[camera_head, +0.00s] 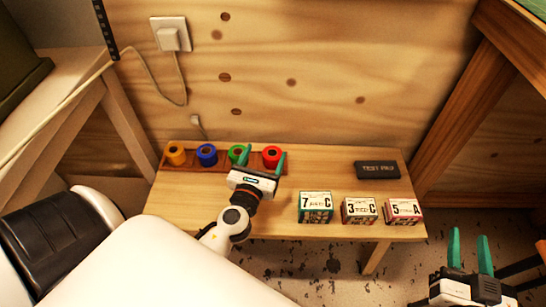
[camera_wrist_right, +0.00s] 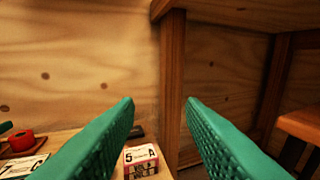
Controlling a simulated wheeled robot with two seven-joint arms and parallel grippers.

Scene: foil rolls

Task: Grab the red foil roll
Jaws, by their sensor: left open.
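The red foil roll (camera_head: 272,155) stands at the right end of a row of rolls on a wooden rack (camera_head: 212,168) on the low table. My left gripper (camera_head: 262,162) is open just in front of the rack, with its teal fingers pointing toward the green and red rolls. One finger is close by the red roll; I cannot tell whether it touches. The red roll also shows at the left edge of the right wrist view (camera_wrist_right: 20,141). My right gripper (camera_head: 470,252) is open and empty, off the table at the lower right.
Three labelled boxes stand at the front right: 7 C (camera_head: 315,207), 3 C (camera_head: 359,210) and 5 A (camera_head: 403,211). A dark test pad (camera_head: 377,170) lies behind them. A wooden wall rises behind the table.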

